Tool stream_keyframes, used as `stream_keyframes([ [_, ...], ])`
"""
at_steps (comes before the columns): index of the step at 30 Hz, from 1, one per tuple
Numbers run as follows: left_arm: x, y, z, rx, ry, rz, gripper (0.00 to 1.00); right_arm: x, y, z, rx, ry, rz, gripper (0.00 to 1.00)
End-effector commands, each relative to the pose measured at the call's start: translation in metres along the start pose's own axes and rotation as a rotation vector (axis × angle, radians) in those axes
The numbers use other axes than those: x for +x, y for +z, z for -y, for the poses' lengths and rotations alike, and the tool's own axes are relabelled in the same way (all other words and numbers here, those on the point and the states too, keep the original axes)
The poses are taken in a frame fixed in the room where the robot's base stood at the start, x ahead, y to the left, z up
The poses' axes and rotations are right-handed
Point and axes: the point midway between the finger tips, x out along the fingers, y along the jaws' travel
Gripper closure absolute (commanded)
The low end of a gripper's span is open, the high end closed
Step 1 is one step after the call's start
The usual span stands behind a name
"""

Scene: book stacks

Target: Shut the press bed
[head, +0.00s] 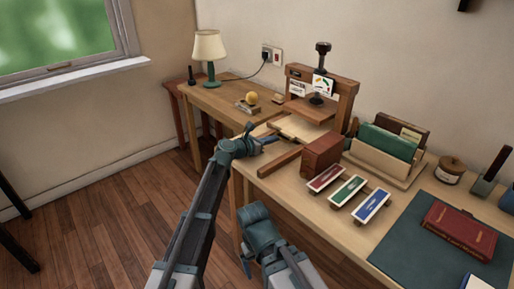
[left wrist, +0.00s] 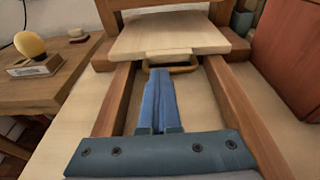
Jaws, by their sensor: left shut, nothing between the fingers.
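The wooden press (head: 346,100) stands against the wall on the table, with a dark screw and knob on top. Its pale bed (head: 296,127) sits partly out on two brown rails, toward the table's front edge. In the left wrist view the bed (left wrist: 168,35) lies straight ahead, with a brass handle (left wrist: 183,69) on its near edge. My left gripper (head: 272,139) is shut and empty, low between the rails. In the wrist view its fingertips (left wrist: 160,75) point at the handle and overlap it in the picture; contact cannot be told.
A dark red box (head: 321,156) stands right of the near rail. Three coloured, labelled blocks (head: 348,189) lie in front of it. A file holder (head: 383,165) is behind. A lamp (head: 209,50) and a yellow ball on a stand (head: 251,98) are on the left.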

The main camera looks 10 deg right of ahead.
Motion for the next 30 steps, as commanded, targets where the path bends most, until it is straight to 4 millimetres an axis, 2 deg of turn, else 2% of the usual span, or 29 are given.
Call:
stream_keyframes([
  [1, 0.013, 0.003, -0.001, 0.000, -0.002, 0.000, 1.00, 0.000, 0.000, 0.000, 0.000, 0.000, 0.000, 0.06],
  [3, 0.023, 0.005, -0.001, 0.000, -0.001, -0.001, 1.00, 0.000, 0.000, 0.000, 0.000, 0.000, 0.000, 0.06],
  [12, 0.042, 0.009, 0.001, 0.000, 0.000, 0.000, 1.00, 0.000, 0.000, 0.000, 0.000, 0.000, 0.000, 0.06],
  [25, 0.045, 0.011, 0.001, -0.003, 0.001, 0.004, 1.00, -0.001, 0.000, 0.000, 0.000, 0.000, 0.000, 0.06],
  [30, 0.029, 0.012, 0.002, -0.003, 0.001, 0.004, 1.00, -0.005, 0.000, -0.001, 0.000, 0.000, 0.000, 0.06],
])
